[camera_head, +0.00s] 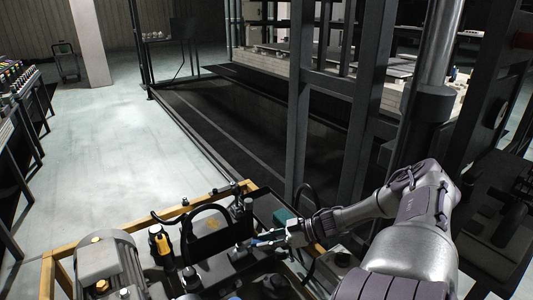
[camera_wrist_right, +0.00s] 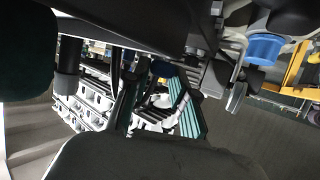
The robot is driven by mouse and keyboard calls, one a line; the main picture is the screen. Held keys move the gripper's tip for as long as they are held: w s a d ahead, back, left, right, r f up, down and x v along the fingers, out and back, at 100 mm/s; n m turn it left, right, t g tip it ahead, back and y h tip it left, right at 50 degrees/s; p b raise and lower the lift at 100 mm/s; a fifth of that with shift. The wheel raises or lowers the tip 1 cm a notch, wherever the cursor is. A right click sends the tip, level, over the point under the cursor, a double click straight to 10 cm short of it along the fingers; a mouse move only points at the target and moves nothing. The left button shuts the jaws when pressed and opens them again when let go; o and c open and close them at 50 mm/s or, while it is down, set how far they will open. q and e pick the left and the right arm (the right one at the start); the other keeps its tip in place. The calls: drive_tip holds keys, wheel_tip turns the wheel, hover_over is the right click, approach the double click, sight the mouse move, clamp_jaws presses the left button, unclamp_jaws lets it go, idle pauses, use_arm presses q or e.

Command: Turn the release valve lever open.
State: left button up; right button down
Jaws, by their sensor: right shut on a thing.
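My right gripper (camera_head: 258,243) reaches in from the right over a hydraulic power unit (camera_head: 215,262) in the head view. Its jaws are shut at a small fitting near the middle of the unit. The release valve lever appears to be the thing between the fingers; they mostly cover it, so its angle cannot be told. In the right wrist view a dark finger (camera_wrist_right: 150,155) fills the bottom and a dark bar crosses the top. My left gripper is not in view.
The unit has a motor (camera_head: 105,262) at left, a yellow-and-black handle (camera_head: 159,241), black hoses and a yellow frame rail (camera_head: 208,203). Dark steel posts (camera_head: 300,110) stand close behind my right arm. The pale floor (camera_head: 120,135) at left is clear.

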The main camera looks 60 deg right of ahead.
drive_tip(key=c, duration=0.9)
unclamp_jaws()
drive_tip(key=shift+c, duration=0.2)
drive_tip(key=v, duration=0.7)
drive_tip(key=shift+s, duration=0.2)
drive_tip(key=shift+d+r, duration=0.1)
